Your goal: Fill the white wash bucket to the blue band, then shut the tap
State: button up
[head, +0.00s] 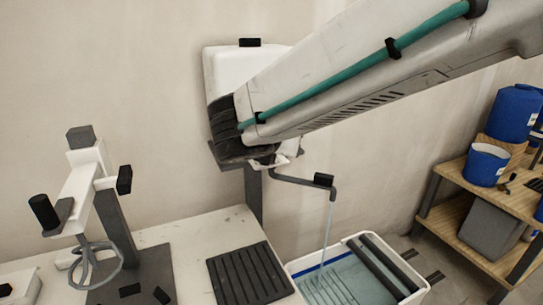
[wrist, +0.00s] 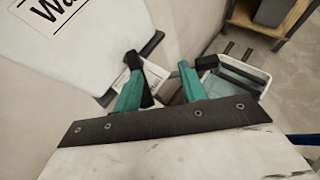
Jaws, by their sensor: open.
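The white wash bucket (head: 292,268) stands at the lower right of the head view, with water and rollers inside. A blue line shows along its inner wall; I cannot tell how the water stands against it. A thin water stream (head: 328,225) falls from the grey spout (head: 292,180) into it. The bucket also shows in the wrist view (wrist: 262,76). My gripper (wrist: 158,68) is open below the white tank (head: 222,68), its teal fingers either side of a small white label and a dark part. The tap's handle is not clear; my arm hides much of that area in the head view.
A worktable (head: 208,232) with a black ribbed mat (head: 247,275) lies left of the bucket. A white and grey stand (head: 85,190) with a whisk is at left. A wooden shelf (head: 455,172) with blue buckets (head: 486,163) stands at right.

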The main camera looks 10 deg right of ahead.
jog(key=a+r+g+y, duration=0.1)
jog(key=g, duration=0.1)
jog(key=w+a+r+n+g+y, duration=0.1)
jog(key=r+g+y, duration=0.1)
jog(key=a+r+g+y, duration=0.1)
jog(key=g, duration=0.1)
jog(key=shift+w+r+n, duration=0.2)
jog(key=shift+n, duration=0.2)
jog(key=shift+a+f+n+g+y, duration=0.15)
jog(key=shift+f+n+g+y, duration=0.2)
jog(key=shift+n, duration=0.25)
jog(key=x, duration=0.7)
jog(key=shift+w+f, duration=0.1)
grip_shut()
